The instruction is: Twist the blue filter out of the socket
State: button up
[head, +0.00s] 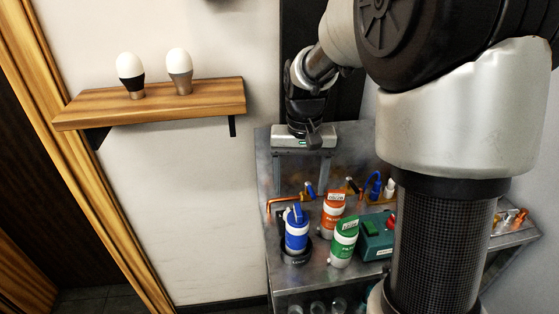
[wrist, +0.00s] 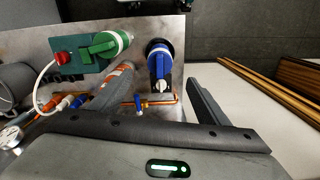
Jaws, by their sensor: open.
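The blue filter (head: 296,238) has a white band and a blue handle on top. It stands upright in a dark round socket (head: 297,258) at the front left of the metal bench. In the wrist view the blue filter (wrist: 160,68) shows from above, beyond my fingertips and roughly between their lines. My gripper (head: 302,176) is open and empty, pointing down above the back of the bench, higher than the filter and apart from it. In the wrist view my gripper (wrist: 161,78) has its two fingers spread wide.
An orange filter (head: 333,215) and a green filter (head: 344,245) stand just right of the blue one. A green box (head: 376,243) sits farther right. Copper pipe (head: 283,201) with blue-handled valves runs behind. A wooden shelf (head: 150,101) with two bulbs is on the left wall.

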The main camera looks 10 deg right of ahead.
aim_at(297, 232)
notch_tip(297, 232, down, 18)
jog(key=shift+r, duration=0.15)
dwell(0.5)
